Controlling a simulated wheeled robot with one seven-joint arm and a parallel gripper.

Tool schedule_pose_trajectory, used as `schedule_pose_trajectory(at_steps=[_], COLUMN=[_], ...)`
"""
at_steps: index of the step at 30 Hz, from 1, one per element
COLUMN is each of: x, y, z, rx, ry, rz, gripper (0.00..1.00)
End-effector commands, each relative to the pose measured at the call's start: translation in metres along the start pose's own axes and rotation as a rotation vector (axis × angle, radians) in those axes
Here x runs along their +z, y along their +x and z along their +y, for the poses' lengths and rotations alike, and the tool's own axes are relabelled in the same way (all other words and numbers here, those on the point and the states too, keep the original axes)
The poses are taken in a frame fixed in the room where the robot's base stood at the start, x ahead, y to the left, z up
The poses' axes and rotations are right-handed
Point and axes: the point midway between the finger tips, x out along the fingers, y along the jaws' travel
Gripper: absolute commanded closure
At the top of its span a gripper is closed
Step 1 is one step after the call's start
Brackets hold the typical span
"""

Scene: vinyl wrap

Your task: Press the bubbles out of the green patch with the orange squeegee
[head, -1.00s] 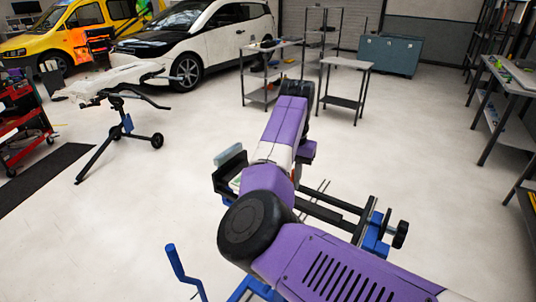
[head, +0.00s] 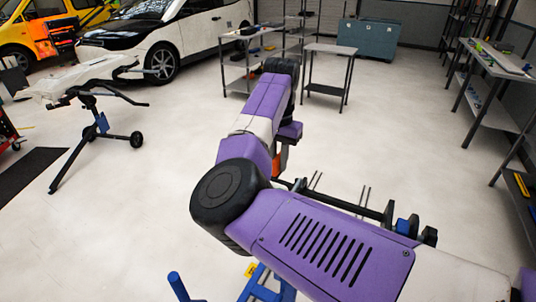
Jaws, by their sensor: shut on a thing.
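My gripper (head: 286,146) hangs at the end of my purple arm, in the middle of the head view, partly hidden by the arm links. It is shut on an orange thing, which I take to be the orange squeegee (head: 279,163); only a small part of it shows below the gripper. The green patch and its bubbles are not visible; my arm covers that area. I cannot tell whether the squeegee touches any surface.
A stand with black bars (head: 345,206) and a blue base (head: 262,284) is partly behind my arm. A wheeled work stand (head: 100,125) is at left. A small grey table (head: 335,50) and shelves stand behind. Open pale floor (head: 430,150) lies to the right.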

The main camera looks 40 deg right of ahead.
Motion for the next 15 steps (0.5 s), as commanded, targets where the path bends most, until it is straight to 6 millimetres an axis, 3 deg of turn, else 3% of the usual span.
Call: schedule_pose_trajectory(at_steps=[8, 15], x=[0.0, 0.0], y=[0.013, 0.036], z=[0.0, 0.0], rx=[0.0, -0.001], ry=[0.001, 0.0], rz=[-0.001, 0.0], gripper=[1.0, 1.0])
